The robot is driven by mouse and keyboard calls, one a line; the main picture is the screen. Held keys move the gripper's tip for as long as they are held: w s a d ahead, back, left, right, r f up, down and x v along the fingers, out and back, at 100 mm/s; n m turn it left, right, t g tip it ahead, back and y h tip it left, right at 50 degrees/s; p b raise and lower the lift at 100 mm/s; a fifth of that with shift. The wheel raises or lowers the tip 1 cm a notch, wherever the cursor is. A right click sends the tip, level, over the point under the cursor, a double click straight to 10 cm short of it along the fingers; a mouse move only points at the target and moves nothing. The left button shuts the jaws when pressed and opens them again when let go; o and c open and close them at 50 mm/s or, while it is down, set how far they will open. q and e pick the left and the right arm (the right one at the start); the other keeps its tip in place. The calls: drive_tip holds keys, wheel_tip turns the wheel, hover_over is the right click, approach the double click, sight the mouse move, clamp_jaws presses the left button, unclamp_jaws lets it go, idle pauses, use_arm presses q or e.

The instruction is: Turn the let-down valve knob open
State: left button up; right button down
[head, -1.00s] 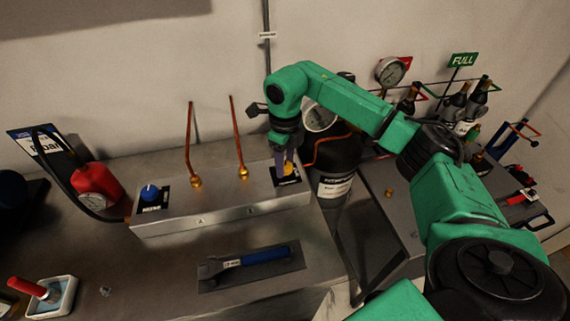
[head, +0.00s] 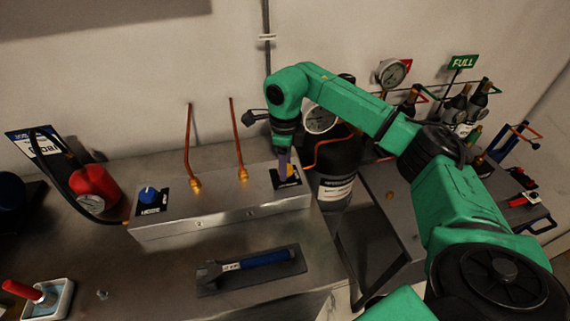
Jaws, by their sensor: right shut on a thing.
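A small yellow knob (head: 291,171) sits on a dark label plate at the right end of the grey metal box (head: 220,218). My right gripper (head: 285,173) comes down onto it from above, with its fingers shut on the knob. The fingers and wrist hide part of the knob, so its exact angle is hard to read. A blue knob (head: 148,194) stands on its own labelled plate at the left end of the box. My left gripper is not in view.
Two copper pipes (head: 237,140) rise from the box. A blue-handled wrench (head: 255,262) lies in front. A dark cylinder (head: 338,170) stands close right of the box. Bottles and a FULL sign (head: 463,62) are farther right.

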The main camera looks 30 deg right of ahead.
drive_tip(key=shift+c, duration=1.6)
unclamp_jaws()
drive_tip(key=shift+w+r, duration=0.1)
drive_tip(key=shift+r, duration=0.1)
drive_tip(key=shift+f, duration=0.1)
drive_tip(key=shift+r, duration=0.45)
wheel_tip(320, 180, up, 7)
drive_tip(key=shift+f+b, duration=0.1)
drive_tip(key=shift+b, duration=0.6)
wheel_tip(320, 180, up, 7)
drive_tip(key=p, duration=0.2)
